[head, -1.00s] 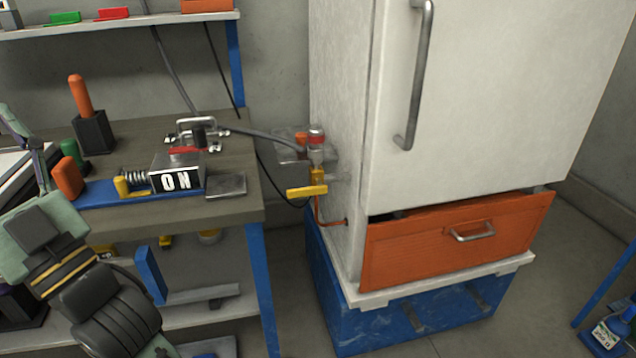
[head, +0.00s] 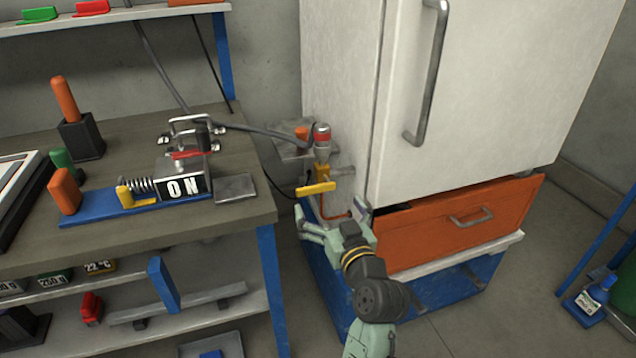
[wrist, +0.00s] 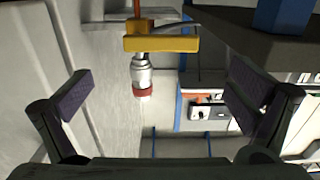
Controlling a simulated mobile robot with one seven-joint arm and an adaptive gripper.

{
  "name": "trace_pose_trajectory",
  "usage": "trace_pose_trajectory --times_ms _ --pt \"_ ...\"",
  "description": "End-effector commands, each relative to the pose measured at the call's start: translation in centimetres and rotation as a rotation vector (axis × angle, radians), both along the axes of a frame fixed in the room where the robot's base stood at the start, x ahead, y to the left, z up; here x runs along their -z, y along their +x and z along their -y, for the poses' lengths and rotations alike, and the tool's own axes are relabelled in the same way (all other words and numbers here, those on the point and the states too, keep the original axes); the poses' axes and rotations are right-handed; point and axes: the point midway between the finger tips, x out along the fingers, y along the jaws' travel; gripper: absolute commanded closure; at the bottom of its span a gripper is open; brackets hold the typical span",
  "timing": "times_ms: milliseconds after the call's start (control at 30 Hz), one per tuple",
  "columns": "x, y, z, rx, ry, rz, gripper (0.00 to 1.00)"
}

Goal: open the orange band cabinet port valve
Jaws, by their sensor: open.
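The port valve has a yellow handle (head: 316,189) on the left side of the white cabinet (head: 345,110) with the orange band (head: 455,222). The handle lies crosswise below a silver fitting with a red ring (head: 321,138). My gripper (head: 333,218) is open and empty, just below and in front of the handle. In the wrist view the yellow handle (wrist: 161,43) is near the top, between and beyond the two spread fingers (wrist: 160,100). The red-ringed fitting (wrist: 142,80) hangs toward the picture's bottom there. The gripper appears apart from the handle.
A grey hose (head: 260,132) runs from the bench to the valve. A blue base (head: 330,290) is under the cabinet. Floor is free at right front.

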Motion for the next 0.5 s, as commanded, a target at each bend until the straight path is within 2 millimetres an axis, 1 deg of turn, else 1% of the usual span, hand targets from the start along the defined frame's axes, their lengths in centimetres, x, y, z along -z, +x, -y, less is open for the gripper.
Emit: trace_pose_trajectory --times_ms 33,100,300,400,500 --pt "-0.3 1.0 -0.5 -0.004 0.001 0.000 0.00" --pt "-0.4 2.3 -0.9 -0.003 0.001 0.001 0.00" --pt "-0.3 5.7 -2.0 -0.003 0.000 0.001 0.00" --pt "-0.2 6.9 -2.4 -0.002 0.001 0.001 0.00" --pt "-0.2 7.6 -2.5 -0.001 0.001 0.002 0.00"
